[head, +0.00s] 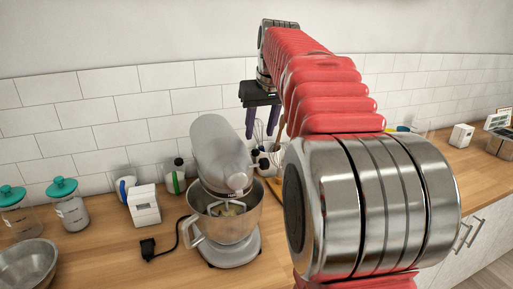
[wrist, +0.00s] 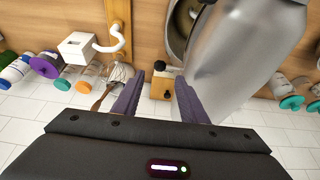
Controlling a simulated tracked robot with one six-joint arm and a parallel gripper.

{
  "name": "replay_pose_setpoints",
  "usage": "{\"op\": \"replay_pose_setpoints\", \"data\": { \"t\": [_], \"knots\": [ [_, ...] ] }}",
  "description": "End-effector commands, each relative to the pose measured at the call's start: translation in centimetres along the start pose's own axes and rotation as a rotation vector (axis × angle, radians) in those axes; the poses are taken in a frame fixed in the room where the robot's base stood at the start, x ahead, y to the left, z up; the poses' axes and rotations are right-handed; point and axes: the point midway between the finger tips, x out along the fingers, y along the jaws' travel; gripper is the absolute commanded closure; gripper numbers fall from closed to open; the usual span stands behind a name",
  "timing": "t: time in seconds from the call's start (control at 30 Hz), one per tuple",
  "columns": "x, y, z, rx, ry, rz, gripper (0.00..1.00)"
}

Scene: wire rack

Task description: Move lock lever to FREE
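The stand mixer (head: 218,150) stands on the wooden counter, its silver head above a steel bowl (head: 225,222). In the wrist view the mixer head (wrist: 250,65) fills the upper right. My gripper (head: 260,136) is open and empty, above and behind the knob. In the wrist view its purple fingers (wrist: 159,76) are apart, with the knob appearing between their tips.
A whisk and wooden utensils (wrist: 110,80) are beside my left finger in the wrist view. The tiled wall (head: 90,110) is close behind.

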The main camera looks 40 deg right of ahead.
Motion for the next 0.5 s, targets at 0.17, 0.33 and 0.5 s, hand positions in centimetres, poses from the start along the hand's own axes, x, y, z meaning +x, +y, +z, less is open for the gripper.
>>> {"op": "replay_pose_setpoints", "data": {
  "t": [0.17, 0.33, 0.5],
  "knots": [
    [2.9, 0.0, 0.1, 0.000, -0.003, -0.001, 0.61],
    [5.5, 0.0, 0.1, 0.000, -0.003, -0.001, 0.61],
    [7.3, 0.0, 0.0, 0.001, -0.001, 0.000, 0.61]
  ]
}}
